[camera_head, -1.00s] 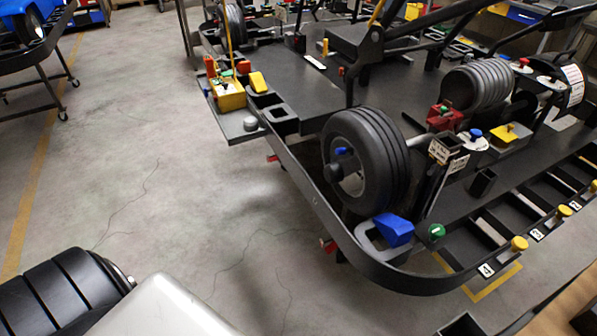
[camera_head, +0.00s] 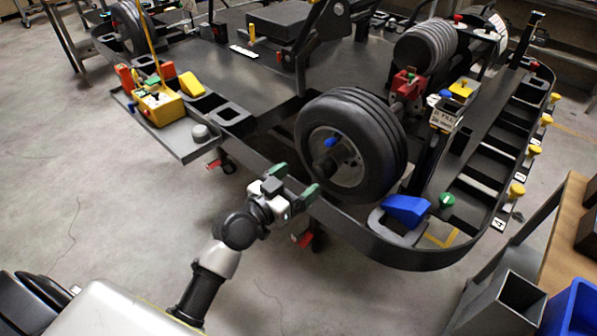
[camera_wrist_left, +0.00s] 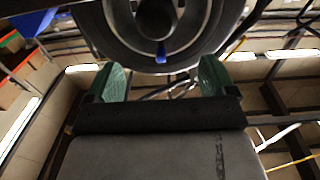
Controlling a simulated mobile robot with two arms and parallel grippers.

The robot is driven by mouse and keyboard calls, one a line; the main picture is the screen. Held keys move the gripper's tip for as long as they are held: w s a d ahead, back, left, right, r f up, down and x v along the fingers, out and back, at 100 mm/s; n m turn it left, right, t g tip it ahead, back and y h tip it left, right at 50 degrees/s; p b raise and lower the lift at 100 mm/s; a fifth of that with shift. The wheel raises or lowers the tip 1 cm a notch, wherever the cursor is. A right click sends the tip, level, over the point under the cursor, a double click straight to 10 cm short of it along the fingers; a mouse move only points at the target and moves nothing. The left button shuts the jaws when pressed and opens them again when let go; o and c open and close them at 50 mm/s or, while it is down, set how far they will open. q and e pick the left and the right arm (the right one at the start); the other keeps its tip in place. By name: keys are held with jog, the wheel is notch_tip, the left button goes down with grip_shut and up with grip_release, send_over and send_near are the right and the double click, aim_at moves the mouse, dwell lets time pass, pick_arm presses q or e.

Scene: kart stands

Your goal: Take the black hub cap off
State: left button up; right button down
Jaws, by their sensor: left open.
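The black hub cap (camera_head: 324,164) sits at the centre of the front wheel (camera_head: 366,150) on the kart. A small blue piece (camera_head: 330,142) is just above it on the wheel face. My left gripper (camera_head: 296,182), with green fingertips, is open and empty, short of the wheel and a little below the cap. In the left wrist view the dark cap (camera_wrist_left: 155,20) is at the top, beyond the spread fingertips (camera_wrist_left: 160,78), and the blue piece (camera_wrist_left: 161,52) shows below it. No contact with the cap shows. My right gripper is out of view.
A side tray (camera_head: 178,140) with a yellow box (camera_head: 162,108) is to the left. A bench with a blue bin (camera_head: 575,308) is at lower right.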

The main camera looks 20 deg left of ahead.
aim_at(319, 166)
pick_arm(q)
jog(key=p+x, duration=0.1)
jog(key=x, duration=0.8)
jog(key=shift+w+d, duration=0.35)
jog(key=shift+w, duration=0.25)
jog(key=shift+f, duration=0.1)
jog(key=c, duration=0.8)
jog(key=shift+o, duration=0.9)
jog(key=c, duration=0.5)
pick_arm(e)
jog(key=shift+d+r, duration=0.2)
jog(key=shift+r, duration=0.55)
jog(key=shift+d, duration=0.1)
pick_arm(q)
jog(key=shift+s, duration=0.15)
